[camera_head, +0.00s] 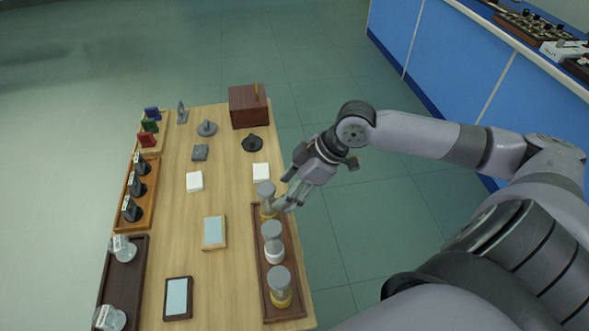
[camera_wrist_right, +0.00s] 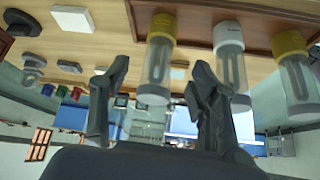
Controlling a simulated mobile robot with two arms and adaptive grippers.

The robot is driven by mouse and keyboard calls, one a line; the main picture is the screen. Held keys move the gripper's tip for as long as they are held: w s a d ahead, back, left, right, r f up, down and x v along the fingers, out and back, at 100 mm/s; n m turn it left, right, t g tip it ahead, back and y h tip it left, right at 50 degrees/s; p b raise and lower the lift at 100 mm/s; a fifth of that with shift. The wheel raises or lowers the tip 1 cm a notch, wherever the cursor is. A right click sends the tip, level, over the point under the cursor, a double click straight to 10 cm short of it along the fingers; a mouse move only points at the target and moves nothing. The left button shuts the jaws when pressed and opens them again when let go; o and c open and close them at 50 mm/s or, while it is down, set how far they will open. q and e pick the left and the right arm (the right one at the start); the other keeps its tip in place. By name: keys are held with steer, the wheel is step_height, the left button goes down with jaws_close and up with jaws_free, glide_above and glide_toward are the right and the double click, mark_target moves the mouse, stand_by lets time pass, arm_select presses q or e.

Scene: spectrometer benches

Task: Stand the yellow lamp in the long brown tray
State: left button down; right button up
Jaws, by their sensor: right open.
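The long brown tray (camera_head: 260,262) runs along the right edge of the wooden table. Three clear lamps with grey tops stand upright in it: a yellow-based lamp (camera_head: 265,193) at the far end, a white-based lamp (camera_head: 273,243) in the middle and another yellow-based lamp (camera_head: 280,287) at the near end. My right gripper (camera_head: 280,205) is open beside the far yellow lamp. In the right wrist view, which is upside down, this lamp (camera_wrist_right: 156,72) shows between the spread fingers (camera_wrist_right: 158,85); contact is not clear. My left gripper is not in view.
On the left are a dark tray (camera_head: 125,270) with clear glassware and an orange-brown tray (camera_head: 149,190) with black items. A brown box (camera_head: 248,107) stands at the back. Framed panels and white blocks lie mid-table, with bare wood between them.

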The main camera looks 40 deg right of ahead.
steer(key=shift+v, duration=1.6)
